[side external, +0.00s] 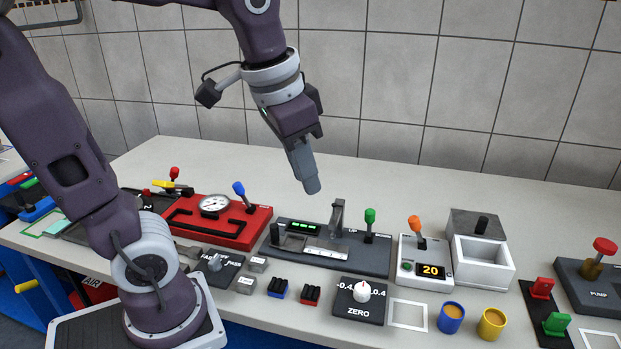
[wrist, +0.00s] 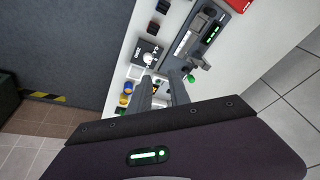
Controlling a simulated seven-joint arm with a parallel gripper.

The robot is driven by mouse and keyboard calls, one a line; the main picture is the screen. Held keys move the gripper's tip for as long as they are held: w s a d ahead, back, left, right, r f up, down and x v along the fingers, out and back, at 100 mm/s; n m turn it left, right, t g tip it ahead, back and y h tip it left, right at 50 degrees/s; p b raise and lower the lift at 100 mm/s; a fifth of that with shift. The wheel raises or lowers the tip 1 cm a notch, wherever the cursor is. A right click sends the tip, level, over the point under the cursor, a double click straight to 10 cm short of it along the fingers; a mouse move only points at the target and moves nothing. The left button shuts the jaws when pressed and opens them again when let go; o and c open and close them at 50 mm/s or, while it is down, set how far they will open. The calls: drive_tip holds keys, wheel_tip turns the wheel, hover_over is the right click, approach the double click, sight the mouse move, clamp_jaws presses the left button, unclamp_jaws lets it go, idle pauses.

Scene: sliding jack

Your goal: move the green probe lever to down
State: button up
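The green probe lever (side external: 370,216) stands upright at the right end of a dark gauge plate (side external: 375,262), in the side external view. Small white lettering that looks like "UP" is beside it. In the wrist view its green knob (wrist: 190,78) shows just right of the right fingertip. My gripper (side external: 311,189) hangs in the air above and behind the gauge plate, up and left of the lever, and touches nothing. In the wrist view my gripper (wrist: 161,80) has its two fingers apart with nothing between them.
A grey upright post (side external: 337,217) stands on the plate left of the lever. An orange-knobbed lever (side external: 415,226) on a white box with a "20" display is close on the right. A blue-knobbed lever (side external: 239,189) is on the red panel at left. The table behind is clear.

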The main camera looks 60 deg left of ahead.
drive_tip(key=w+a+n, duration=0.1)
drive_tip(key=w+n, duration=0.2)
drive_tip(key=w+a+f+n+g+h, duration=0.1)
drive_tip(key=w+a+n, duration=0.1)
drive_tip(key=w+n, duration=0.1)
drive_tip(key=w+a+f+n, duration=0.1)
drive_tip(key=w+n, duration=0.2)
drive_tip(key=w, duration=0.1)
drive_tip(key=shift+a+g, duration=0.25)
drive_tip(key=shift+g, duration=0.15)
clamp_jaws()
drive_tip(key=w+a+f+n+h, duration=0.3)
drive_tip(key=w+a+f+n, duration=0.7)
drive_tip(key=n, duration=0.4)
approach(369, 226)
drive_tip(key=shift+g, duration=0.3)
drive_tip(key=f, duration=0.3)
drive_tip(key=a+f, duration=0.1)
drive_tip(key=shift+w+f, duration=0.3)
drive_tip(key=shift+w, duration=0.1)
drive_tip(key=shift+w+d+y, duration=0.1)
drive_tip(key=shift+y, duration=0.2)
